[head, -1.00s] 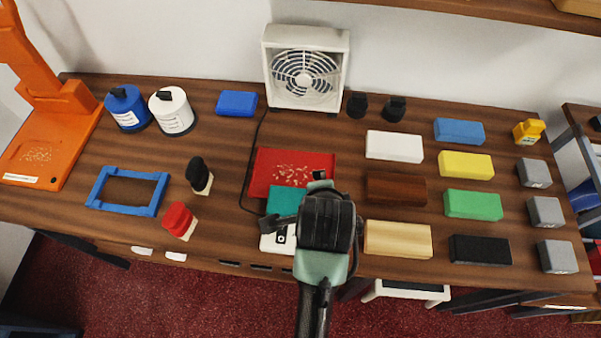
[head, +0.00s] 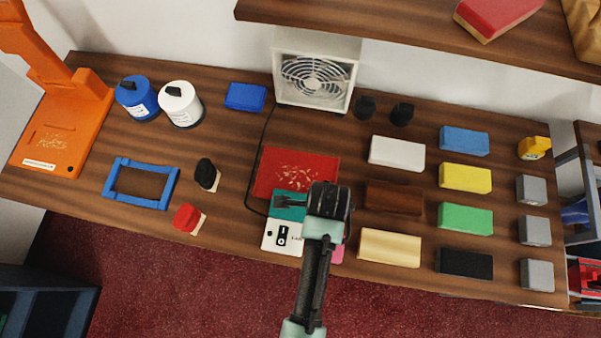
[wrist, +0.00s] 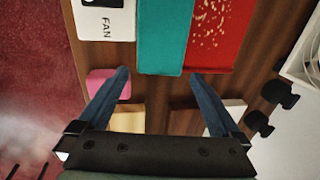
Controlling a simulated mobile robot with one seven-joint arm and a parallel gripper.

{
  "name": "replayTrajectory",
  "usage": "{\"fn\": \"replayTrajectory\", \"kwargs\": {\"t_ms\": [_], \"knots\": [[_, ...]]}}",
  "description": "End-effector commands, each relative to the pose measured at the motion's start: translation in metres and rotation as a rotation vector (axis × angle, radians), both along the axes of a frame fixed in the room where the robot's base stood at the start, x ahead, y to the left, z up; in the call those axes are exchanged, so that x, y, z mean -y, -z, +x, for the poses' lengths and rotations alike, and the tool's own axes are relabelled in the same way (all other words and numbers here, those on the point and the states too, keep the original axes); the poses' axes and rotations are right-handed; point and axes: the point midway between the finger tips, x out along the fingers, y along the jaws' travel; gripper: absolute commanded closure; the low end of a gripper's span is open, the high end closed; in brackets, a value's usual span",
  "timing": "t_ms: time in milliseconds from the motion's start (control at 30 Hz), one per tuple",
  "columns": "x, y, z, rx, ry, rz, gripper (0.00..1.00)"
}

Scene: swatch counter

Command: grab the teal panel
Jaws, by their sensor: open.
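The teal panel (head: 288,205) lies flat on the wooden counter, between the red panel and the white fan switch plate. Part of it is hidden behind my gripper in the head view. In the wrist view the teal panel (wrist: 165,35) shows at the top, ahead of and between my fingers. My gripper (wrist: 163,78) is open and empty, with its two dark fingers spread apart short of the panel's near edge. In the head view my gripper (head: 293,200) is above the panel, from its right side.
A red panel (head: 296,170) with pale flecks adjoins the teal one. A white fan switch plate (head: 282,236) is at the front. A pink block (wrist: 105,84) and several coloured blocks are to the right. A white fan (head: 314,80) stands behind, its cable running left of the panels.

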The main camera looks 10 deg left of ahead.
Motion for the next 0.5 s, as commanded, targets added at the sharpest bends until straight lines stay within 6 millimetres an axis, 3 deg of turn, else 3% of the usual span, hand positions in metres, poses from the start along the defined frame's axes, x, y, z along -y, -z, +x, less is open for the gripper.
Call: {"fn": "replayTrajectory", "kwargs": {"t_ms": [267,500], "knots": [[-0.001,0.014,0.003,-0.001,-0.001,0.000,0.00],[-0.004,0.042,0.009,-0.002,-0.001,0.000,0.00]]}}
